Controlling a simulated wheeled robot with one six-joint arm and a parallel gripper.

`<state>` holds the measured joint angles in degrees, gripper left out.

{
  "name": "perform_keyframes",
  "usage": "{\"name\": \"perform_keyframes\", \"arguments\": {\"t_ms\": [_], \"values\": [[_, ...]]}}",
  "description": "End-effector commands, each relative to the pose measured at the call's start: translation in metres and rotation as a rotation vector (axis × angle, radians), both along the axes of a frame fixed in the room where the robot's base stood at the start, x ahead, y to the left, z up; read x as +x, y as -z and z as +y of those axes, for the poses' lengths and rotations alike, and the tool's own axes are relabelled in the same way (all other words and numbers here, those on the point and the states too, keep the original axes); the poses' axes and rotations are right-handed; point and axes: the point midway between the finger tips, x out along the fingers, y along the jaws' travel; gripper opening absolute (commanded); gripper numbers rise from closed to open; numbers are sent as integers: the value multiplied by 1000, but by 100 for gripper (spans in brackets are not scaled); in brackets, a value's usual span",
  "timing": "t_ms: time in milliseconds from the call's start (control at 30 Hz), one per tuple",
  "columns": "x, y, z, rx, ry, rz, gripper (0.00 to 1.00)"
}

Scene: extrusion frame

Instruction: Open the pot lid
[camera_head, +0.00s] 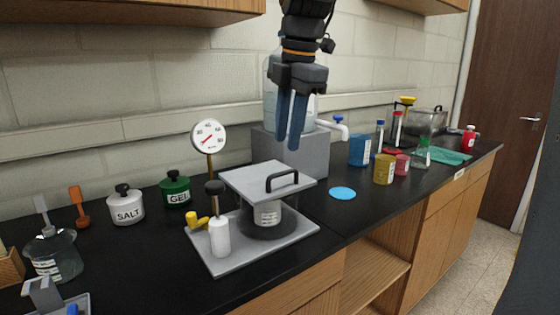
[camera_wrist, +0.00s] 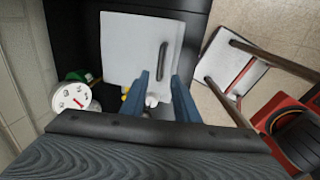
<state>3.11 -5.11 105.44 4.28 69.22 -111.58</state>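The pot (camera_head: 267,214) stands on a grey base plate (camera_head: 300,232) on the black counter. Its flat, square grey lid (camera_head: 245,178) lies on top and has a black bar handle (camera_head: 282,180). In the wrist view the lid (camera_wrist: 125,48) shows from above, with the handle (camera_wrist: 163,62) right of its middle. My gripper (camera_head: 289,145) hangs above and behind the lid, apart from it. Its blue fingers point down with a gap between them, and nothing is held. In the wrist view the fingers (camera_wrist: 160,84) stand apart just below the handle.
A grey block (camera_head: 300,152) with a water container is behind. Blue (camera_head: 359,150) and yellow (camera_head: 383,169) cups stand right.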

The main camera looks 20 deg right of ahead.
Motion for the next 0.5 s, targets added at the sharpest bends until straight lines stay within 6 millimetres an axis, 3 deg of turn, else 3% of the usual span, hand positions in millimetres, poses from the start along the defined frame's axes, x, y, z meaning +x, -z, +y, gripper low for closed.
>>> {"name": "perform_keyframes", "arguments": {"t_ms": [500], "values": [[12, 64, 4, -1, -9, 2, 28]]}}
